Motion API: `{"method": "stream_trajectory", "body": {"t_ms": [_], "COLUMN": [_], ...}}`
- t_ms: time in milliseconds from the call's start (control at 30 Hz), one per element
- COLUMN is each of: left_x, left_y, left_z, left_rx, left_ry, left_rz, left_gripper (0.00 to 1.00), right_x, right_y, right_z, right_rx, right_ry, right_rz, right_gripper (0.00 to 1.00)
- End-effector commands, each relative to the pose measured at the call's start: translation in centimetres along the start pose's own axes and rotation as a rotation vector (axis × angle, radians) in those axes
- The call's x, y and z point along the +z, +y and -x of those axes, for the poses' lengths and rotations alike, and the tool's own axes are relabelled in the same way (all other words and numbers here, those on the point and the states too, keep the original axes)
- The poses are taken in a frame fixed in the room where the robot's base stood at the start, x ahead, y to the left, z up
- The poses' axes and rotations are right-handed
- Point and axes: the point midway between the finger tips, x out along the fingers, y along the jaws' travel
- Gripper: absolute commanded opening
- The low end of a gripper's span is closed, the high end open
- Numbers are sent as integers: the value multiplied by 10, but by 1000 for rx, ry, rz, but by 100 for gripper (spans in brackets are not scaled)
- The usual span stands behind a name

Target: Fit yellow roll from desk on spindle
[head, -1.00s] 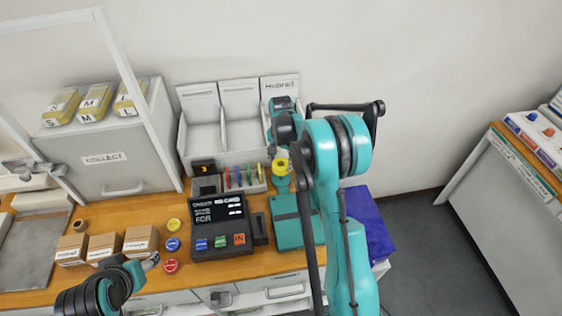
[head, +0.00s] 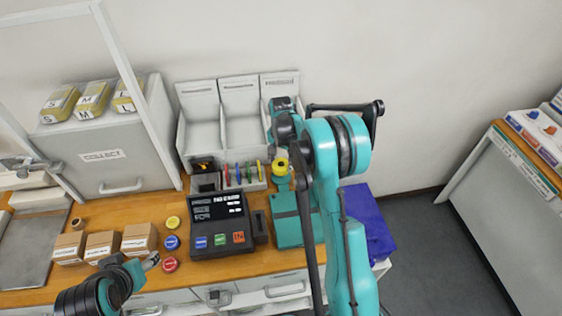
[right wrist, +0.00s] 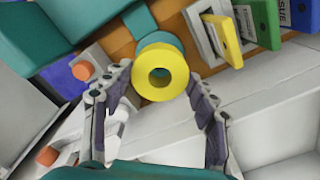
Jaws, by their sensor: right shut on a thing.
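A yellow roll (head: 281,166) with a hole through it shows just left of my right arm, above the teal unit at the desk's back. In the right wrist view the roll (right wrist: 160,70) sits between the fingertips of my right gripper (right wrist: 160,82), which is shut on it. Behind the roll is a teal round part (right wrist: 165,41); I cannot tell whether it is the spindle base or whether the roll touches it. The spindle itself is not clearly visible. My left gripper (head: 148,262) is low at the left, by the desk's front edge; its jaw state is unclear.
A black terminal (head: 220,225) stands mid-desk, with yellow (head: 174,222), blue (head: 172,243) and red (head: 170,264) discs to its left. Coloured folders (head: 245,172) stand in a rack beside the roll. A teal case (head: 288,230) lies under my right arm. Small cartons (head: 103,245) line the left.

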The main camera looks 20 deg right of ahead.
Motion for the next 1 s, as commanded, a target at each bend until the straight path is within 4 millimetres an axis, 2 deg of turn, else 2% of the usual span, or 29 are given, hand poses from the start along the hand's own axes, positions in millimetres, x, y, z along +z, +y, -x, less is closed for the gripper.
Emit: {"method": "stream_trajectory", "body": {"t_ms": [1000], "left_x": [10], "left_y": [0], "left_z": [-14], "left_rx": [0], "left_ry": [0], "left_rz": [0], "left_gripper": [56], "right_x": [0], "right_y": [0], "right_z": [-21], "right_rx": [0], "right_ry": [0], "right_rz": [0], "right_gripper": [29]}}
